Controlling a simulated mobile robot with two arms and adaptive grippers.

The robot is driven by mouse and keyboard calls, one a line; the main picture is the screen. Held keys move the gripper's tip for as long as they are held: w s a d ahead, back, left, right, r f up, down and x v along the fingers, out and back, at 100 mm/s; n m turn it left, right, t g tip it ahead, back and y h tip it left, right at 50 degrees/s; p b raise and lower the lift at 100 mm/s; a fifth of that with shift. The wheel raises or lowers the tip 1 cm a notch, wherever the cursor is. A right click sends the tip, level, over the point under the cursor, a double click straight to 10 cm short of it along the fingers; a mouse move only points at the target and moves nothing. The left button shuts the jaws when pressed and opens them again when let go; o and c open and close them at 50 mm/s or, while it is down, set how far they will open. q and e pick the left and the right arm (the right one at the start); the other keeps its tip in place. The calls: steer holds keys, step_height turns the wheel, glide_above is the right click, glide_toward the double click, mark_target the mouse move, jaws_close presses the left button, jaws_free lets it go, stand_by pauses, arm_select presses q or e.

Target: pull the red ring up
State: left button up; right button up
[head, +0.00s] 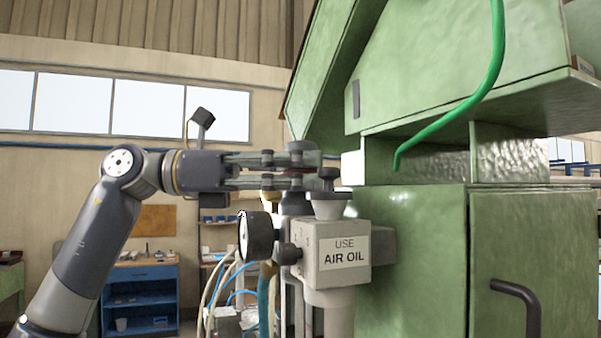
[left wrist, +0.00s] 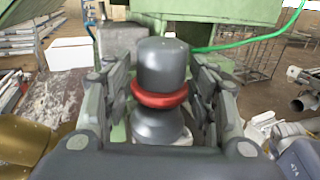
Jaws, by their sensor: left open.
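The red ring (left wrist: 160,93) shows in the left wrist view, around a dark grey rounded knob (left wrist: 162,63) above a grey body. My left gripper (left wrist: 158,100) is open, with one finger on each side of the ring and knob. I cannot tell whether the fingers touch the ring. In the head view my left gripper (head: 300,170) reaches in from the left at the height of the knob, above the air unit. There the gripper fingers mostly hide the knob and ring. My right gripper is in neither view.
The air unit with the "USE AIR OIL" label (head: 344,252) is fixed to the green machine (head: 415,265). A round gauge (head: 256,235) sticks out at its left. A green hose (head: 470,101) hangs at right. A blue workbench (head: 140,296) stands behind.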

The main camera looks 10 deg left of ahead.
arm_select(q)
steer(key=s+a, duration=0.2)
steer(key=a, duration=0.9)
steer(key=shift+s+a, duration=0.2)
steer(key=shift+a, duration=0.15)
steer(key=shift+f, duration=0.1)
